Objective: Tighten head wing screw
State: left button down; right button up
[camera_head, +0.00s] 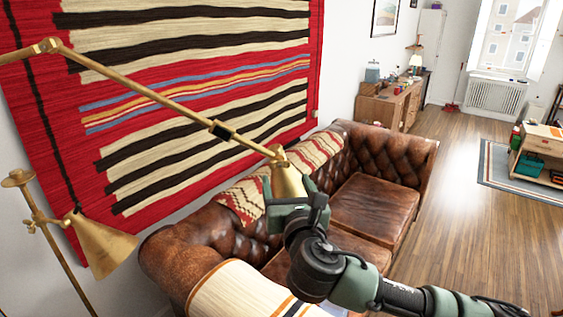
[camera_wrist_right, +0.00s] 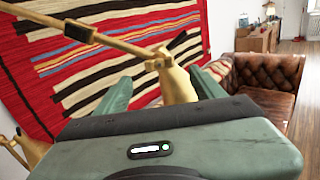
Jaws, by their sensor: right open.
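A brass lamp's long arm (camera_head: 150,91) slants down from the upper left to a cone-shaped brass head (camera_head: 289,182). The head joint (camera_head: 277,153) is at the arm's lower end; I cannot make out a separate wing screw there. My right gripper (camera_head: 290,190) is at the lamp head, with its green fingers apart. In the right wrist view, the brass head (camera_wrist_right: 178,83) shows between the open fingers of the gripper (camera_wrist_right: 163,82); I cannot tell whether they touch it. The gripper body hides the lower part of the head. My left gripper is not in view.
A brown leather sofa (camera_head: 372,204) with a patterned throw stands below and behind the lamp head. A striped red rug (camera_head: 205,88) hangs on the wall. A second brass lamp head (camera_head: 100,243) is at lower left. Open wooden floor (camera_head: 465,240) lies to the right.

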aim_at(280, 164)
jog(key=w+p, duration=0.1)
jog(key=w, duration=0.1)
jog(key=w+p, duration=0.1)
jog(key=w, duration=0.1)
jog(key=w+a+p, duration=0.1)
jog(key=w, duration=0.1)
jog(key=shift+w+a+r, duration=0.1)
jog(key=shift+w+r, duration=0.15)
jog(key=shift+r, duration=0.1)
jog(key=shift+w+f, duration=0.15)
jog(key=shift+w, duration=0.45)
jog(key=c, duration=1.4)
jog(key=shift+o, duration=0.2)
